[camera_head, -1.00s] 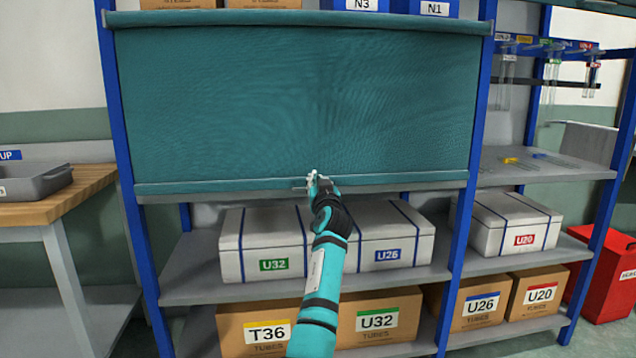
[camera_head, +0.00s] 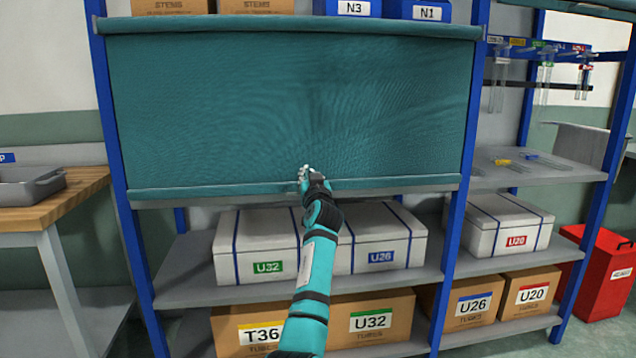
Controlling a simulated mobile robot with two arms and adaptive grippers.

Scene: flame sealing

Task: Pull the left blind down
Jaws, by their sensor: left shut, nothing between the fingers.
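The left blind (camera_head: 230,110) is a teal fabric sheet, drawn down across the upper part of the left shelf bay. Its bottom bar (camera_head: 400,184) lies level with the grey shelf just under it. My left gripper (camera_head: 306,174) is at the middle of the bottom bar, in front of the cloth. It is shut with nothing in it. The pull handle on the bar cannot be made out behind the gripper. My right gripper is not in view.
Below the blind are white boxes U32 (camera_head: 255,240) and U26 (camera_head: 380,232) and brown cartons. A blue post (camera_head: 462,150) divides the bays. A wooden bench (camera_head: 60,200) stands left and a red bin (camera_head: 602,280) right. Free room lies before the blind.

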